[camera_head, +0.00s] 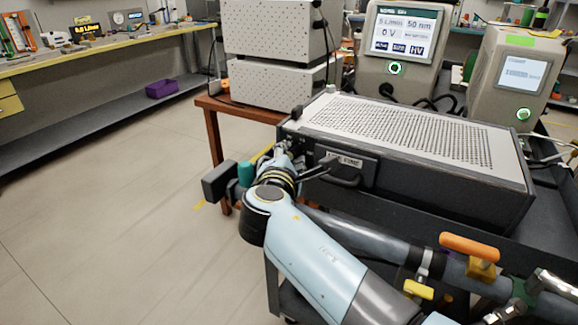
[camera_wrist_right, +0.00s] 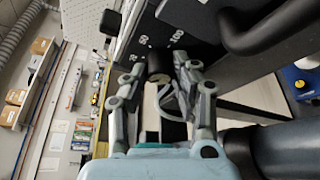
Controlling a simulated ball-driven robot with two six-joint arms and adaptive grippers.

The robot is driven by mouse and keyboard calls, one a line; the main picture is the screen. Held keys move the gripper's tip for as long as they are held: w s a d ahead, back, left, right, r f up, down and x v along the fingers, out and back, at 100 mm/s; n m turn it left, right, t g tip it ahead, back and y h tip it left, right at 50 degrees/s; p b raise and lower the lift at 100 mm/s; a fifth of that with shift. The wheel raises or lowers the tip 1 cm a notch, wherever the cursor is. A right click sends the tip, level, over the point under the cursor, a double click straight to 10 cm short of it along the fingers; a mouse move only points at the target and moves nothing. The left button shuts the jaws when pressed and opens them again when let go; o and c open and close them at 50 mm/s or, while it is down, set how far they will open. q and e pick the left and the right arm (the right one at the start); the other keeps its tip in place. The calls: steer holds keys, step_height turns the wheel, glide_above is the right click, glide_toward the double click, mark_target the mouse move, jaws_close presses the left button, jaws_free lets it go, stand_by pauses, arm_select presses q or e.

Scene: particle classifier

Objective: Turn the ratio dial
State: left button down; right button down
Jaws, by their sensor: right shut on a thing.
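My right gripper (camera_head: 284,153) is at the left end of the dark front panel of a long instrument box (camera_head: 440,192). In the right wrist view its two fingers (camera_wrist_right: 160,82) are closed in on the ratio dial (camera_wrist_right: 158,65), a dark knob between the fingertips. White scale numbers, one reading 100, are printed on the panel beyond the dial. The fingers cover much of the dial, so its exact setting cannot be read. In the head view the dial is hidden behind my right wrist. My left gripper is not in view.
A black handle (camera_head: 345,178) sticks out of the panel close to the right of my gripper. Pipes with an orange valve handle (camera_head: 469,246) and a yellow one (camera_head: 418,289) lie at lower right. Monitors stand behind the box. The floor at left is clear.

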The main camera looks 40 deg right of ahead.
steer(key=shift+f, duration=0.1)
stand_by(0.5)
